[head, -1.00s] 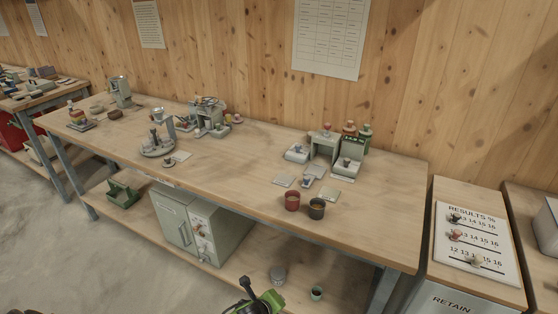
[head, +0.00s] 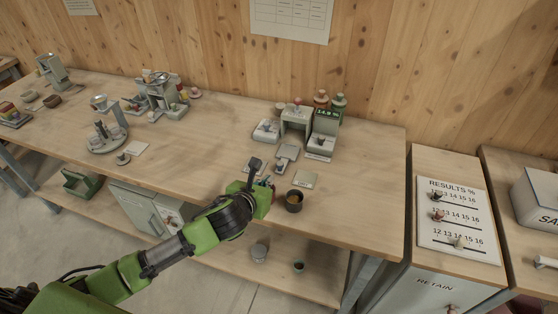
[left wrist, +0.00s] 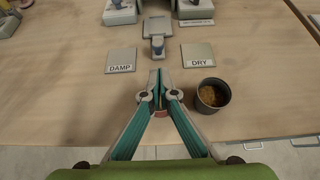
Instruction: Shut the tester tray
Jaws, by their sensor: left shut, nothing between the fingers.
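The tester, a grey arch-shaped unit (head: 296,113), stands at the back of the bench. Its tray (head: 288,152) appears slid out in front, a flat grey plate with a small blue-grey handle at its near end. In the left wrist view the tray (left wrist: 157,26) lies straight ahead, and its handle (left wrist: 158,46) is just beyond my fingertips with a gap showing. My left gripper (head: 269,179) is over the bench's front part; in the left wrist view its teal fingers (left wrist: 160,76) are shut with nothing between the tips. My right gripper is not in view.
DAMP (left wrist: 121,61) and DRY (left wrist: 198,55) plates flank the tray. A dark cup (left wrist: 213,95) stands right of my fingers; a red cup is mostly hidden beneath them. Grey units (head: 266,131) and (head: 322,146) stand either side of the tester. The bench's right end is clear.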

